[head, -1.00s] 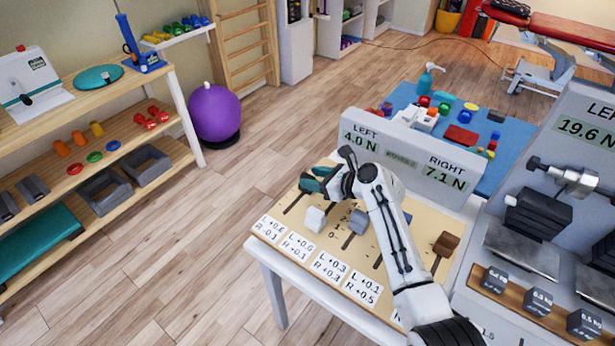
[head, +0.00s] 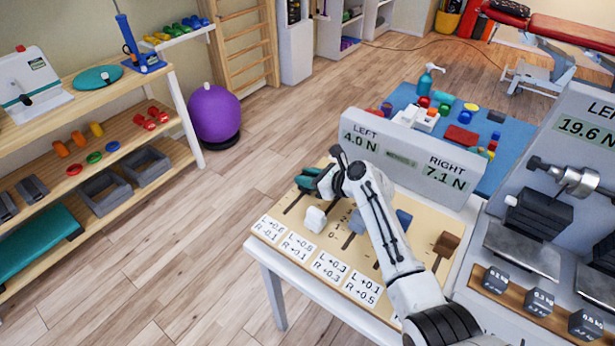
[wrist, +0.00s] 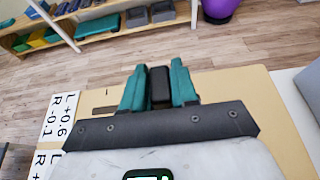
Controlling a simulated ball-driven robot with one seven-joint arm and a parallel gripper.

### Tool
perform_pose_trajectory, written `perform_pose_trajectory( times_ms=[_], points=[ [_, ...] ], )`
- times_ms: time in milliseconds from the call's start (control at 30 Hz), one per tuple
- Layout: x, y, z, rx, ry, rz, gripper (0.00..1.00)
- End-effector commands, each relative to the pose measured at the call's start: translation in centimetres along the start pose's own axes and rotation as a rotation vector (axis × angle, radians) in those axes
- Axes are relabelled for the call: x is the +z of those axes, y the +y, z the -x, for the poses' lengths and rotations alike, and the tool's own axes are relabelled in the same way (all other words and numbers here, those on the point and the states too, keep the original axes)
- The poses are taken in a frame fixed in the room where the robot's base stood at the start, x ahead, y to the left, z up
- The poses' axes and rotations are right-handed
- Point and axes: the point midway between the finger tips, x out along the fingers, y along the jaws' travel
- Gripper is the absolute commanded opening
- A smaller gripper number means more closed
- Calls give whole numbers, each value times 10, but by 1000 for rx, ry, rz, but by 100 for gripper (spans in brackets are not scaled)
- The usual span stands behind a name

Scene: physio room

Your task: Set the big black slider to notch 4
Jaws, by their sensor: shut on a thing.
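The slider board (head: 283,222) lies on a white table, with slots and printed cards such as L +0.6, R -0.1. My gripper (head: 309,184) is over its far left part, with teal fingers. In the wrist view, the fingers (wrist: 159,85) are shut on the black slider (wrist: 159,88), one on each side. In the head view my gripper hides this slider, and I cannot read its notch. The display (head: 410,160) behind the board reads LEFT 4.0 N and RIGHT 7.1 N.
A white slider (head: 315,219), a grey-blue slider (head: 357,221), a blue slider (head: 403,219) and a brown slider (head: 446,243) stand on the board, close to my arm. A second rig with weights (head: 540,303) stands at the right. Floor at the left is clear.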

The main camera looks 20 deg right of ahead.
Motion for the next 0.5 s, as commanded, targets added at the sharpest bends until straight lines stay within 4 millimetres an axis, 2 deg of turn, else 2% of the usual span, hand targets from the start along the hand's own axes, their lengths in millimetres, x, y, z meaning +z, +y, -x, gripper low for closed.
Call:
perform_pose_trajectory(
  times_ms=[33,133,500],
  points=[
    [0,0,0,0,0,0,9],
    [0,0,0,0,0,0,0],
    [-1,-2,0,-1,0,0,0]
  ],
)
